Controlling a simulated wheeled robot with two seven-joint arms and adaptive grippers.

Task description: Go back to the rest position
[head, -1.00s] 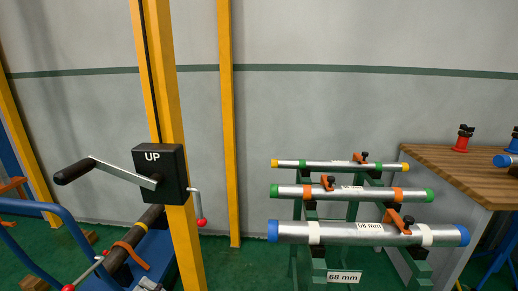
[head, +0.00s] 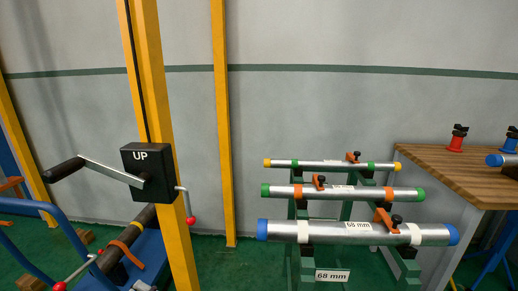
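Neither of my grippers shows in the head view. No part of my arms is clearly visible either, so I cannot see whether the grippers hold anything.
A yellow post (head: 163,150) carries a black crank box (head: 147,171) marked UP. Right of it, a green rack (head: 407,268) holds steel pipes, the nearest (head: 345,231) labelled 68 mm. A wooden bench (head: 460,174) stands at right. A blue cart (head: 148,268) with a dark pipe is lower left.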

